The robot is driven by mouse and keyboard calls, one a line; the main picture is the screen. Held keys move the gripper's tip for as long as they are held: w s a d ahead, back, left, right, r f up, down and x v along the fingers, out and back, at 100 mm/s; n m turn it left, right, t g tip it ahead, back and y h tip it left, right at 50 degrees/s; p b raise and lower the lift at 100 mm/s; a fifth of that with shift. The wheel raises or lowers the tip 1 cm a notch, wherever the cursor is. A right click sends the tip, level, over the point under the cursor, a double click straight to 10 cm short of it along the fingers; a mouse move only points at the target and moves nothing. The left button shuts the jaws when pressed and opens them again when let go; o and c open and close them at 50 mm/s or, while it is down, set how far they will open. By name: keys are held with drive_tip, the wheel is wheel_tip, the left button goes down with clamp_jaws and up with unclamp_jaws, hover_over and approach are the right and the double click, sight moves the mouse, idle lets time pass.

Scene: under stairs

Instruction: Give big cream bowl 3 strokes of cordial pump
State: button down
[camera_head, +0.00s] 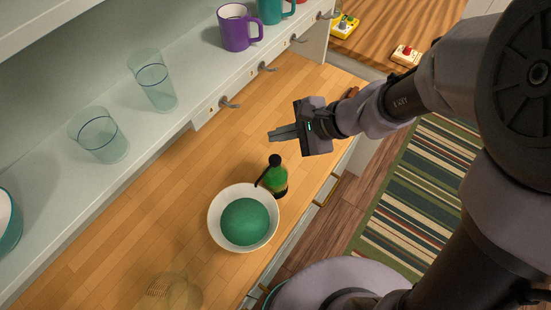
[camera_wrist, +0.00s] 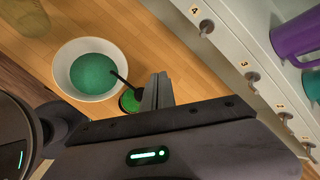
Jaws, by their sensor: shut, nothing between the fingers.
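The big cream bowl (camera_head: 214,224) stands on the wooden counter, with green inside it; it also shows in the wrist view (camera_wrist: 62,72). The cordial pump (camera_head: 276,181) is a green bottle with a dark label and a black pump head. It stands at the bowl's upper right edge, its spout pointing over the bowl. In the wrist view the bottle (camera_wrist: 130,102) is partly hidden by my gripper. My gripper (camera_head: 272,134) is shut and empty, above the counter and beyond the pump in the head view. In the wrist view its fingers (camera_wrist: 158,88) are together beside the pump.
A clear glass (camera_head: 175,293) stands on the counter near the bowl. A shelf along the back holds two clear glasses (camera_head: 152,80), a purple mug (camera_head: 238,30) and a teal mug (camera_head: 270,10). Numbered hooks (camera_head: 228,103) stick out from its front edge.

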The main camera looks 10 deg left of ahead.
sight(272, 158)
wheel_tip(272, 158, down, 7)
drive_tip(key=b, duration=0.5)
drive_tip(key=shift+r, duration=0.2)
drive_tip(key=shift+f, duration=0.15)
idle(1.3)
drive_tip(key=shift+f+b, duration=0.4)
drive_tip(key=shift+b, duration=0.3)
drive_tip(key=shift+f+b, duration=0.9)
drive_tip(key=shift+b, duration=0.1)
idle(0.6)
drive_tip(key=shift+r, duration=0.1)
drive_tip(key=shift+r+p, duration=1)
drive_tip(key=shift+r, duration=0.2)
